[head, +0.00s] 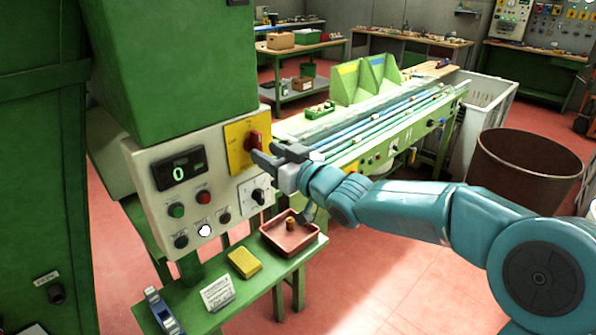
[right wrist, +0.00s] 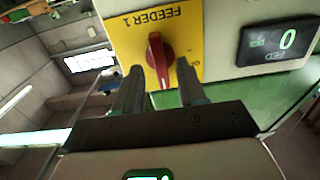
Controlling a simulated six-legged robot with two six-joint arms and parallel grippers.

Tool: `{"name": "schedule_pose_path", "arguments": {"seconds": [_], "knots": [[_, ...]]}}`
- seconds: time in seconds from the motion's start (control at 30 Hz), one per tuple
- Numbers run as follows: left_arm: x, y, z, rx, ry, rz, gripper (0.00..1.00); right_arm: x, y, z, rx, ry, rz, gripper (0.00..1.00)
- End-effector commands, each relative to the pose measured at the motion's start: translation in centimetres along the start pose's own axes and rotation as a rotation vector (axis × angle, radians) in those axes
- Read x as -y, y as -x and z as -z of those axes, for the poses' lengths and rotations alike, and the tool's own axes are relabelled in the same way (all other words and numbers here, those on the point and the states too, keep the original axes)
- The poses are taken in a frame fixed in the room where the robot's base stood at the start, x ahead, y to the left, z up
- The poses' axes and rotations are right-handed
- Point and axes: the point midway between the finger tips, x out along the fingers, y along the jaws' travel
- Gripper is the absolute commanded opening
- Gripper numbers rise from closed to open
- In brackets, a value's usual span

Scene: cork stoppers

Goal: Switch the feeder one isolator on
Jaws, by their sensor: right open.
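The feeder one isolator is a red rotary knob (head: 253,140) on a yellow plate (head: 236,150) at the upper right of the control panel. In the right wrist view the red knob (right wrist: 159,60) sits on the yellow plate (right wrist: 178,22), which reads "FEEDER 1". My right gripper (head: 264,155) is open just in front of the knob. In the right wrist view its two fingers (right wrist: 160,88) stand to either side of the knob's lower end; I cannot tell whether they touch it. My left gripper is in neither view.
The panel also carries a display (head: 180,171) reading 0, several buttons and a black rotary switch (head: 258,196). Below, a green bench (head: 262,272) holds a red tray (head: 272,243) with a cork, a yellow sponge (head: 243,262) and a small sign (head: 217,293). A conveyor (head: 385,135) runs behind my right arm.

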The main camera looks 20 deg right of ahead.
Motion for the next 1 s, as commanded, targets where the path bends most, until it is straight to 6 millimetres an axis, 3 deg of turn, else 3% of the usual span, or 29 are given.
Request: {"name": "schedule_pose_path", "arguments": {"seconds": [0.3, 0.5, 0.7, 1.0], "knots": [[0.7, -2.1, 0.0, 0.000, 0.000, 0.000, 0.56, -0.1, 8.5, -0.2, -0.002, 0.000, -0.005, 0.40], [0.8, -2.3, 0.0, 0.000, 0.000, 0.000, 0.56, -0.1, 12.6, -0.1, -0.001, -0.001, -0.004, 0.40], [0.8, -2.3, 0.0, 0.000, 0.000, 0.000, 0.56, -0.1, 14.4, -0.2, 0.002, -0.003, -0.002, 0.40], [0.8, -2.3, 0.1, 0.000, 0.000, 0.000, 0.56, 0.0, 14.5, -0.1, 0.002, -0.003, -0.001, 0.40]]}}
